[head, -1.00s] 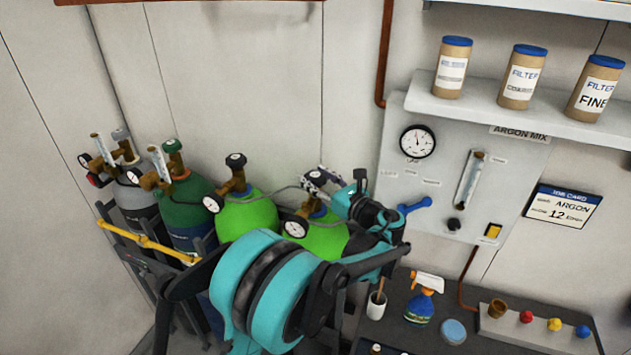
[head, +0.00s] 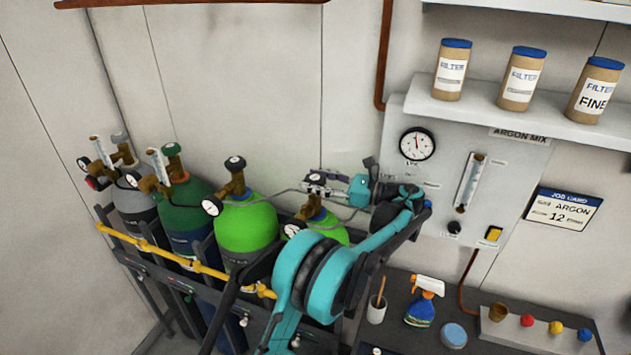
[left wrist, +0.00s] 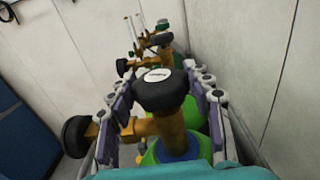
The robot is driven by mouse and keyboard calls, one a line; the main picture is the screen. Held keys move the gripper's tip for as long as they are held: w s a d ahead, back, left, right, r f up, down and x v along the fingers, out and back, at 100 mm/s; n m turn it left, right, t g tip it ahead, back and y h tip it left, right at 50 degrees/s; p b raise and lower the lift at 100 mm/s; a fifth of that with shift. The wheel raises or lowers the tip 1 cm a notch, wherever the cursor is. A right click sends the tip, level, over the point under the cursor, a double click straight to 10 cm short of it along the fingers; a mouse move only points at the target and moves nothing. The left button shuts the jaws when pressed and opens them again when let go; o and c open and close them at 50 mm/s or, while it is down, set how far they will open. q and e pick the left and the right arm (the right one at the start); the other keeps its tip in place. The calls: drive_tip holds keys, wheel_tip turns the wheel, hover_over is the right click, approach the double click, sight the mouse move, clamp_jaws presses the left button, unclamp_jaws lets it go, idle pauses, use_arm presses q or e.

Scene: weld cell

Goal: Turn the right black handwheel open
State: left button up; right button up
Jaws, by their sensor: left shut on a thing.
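The right black handwheel (left wrist: 162,92) has a white cap label and tops the brass valve (left wrist: 172,128) of the rightmost bright green cylinder (head: 331,233). My left gripper (head: 322,184) is at that valve, its fingers on both sides of the wheel. In the left wrist view the purple-grey fingers (left wrist: 165,88) flank the wheel left and right, shut on it. The wheel's exact contact points are partly hidden. A round gauge (head: 293,228) sits on the valve's left side. My right gripper is not in view.
Another bright green cylinder (head: 246,228), a dark green one (head: 187,205) and a grey one (head: 133,199) stand to the left behind a yellow bar (head: 150,247). A gas panel (head: 416,107) is at right. A bench with a spray bottle (head: 421,308) is below.

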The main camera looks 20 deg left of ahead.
use_arm(q)
drive_tip(key=shift+r, duration=0.1)
drive_tip(key=o, duration=1.2)
drive_tip(key=shift+d, duration=0.15)
drive_tip(key=d, duration=1.1)
drive_tip(key=shift+w+d, duration=0.35)
drive_tip(key=shift+w, duration=0.1)
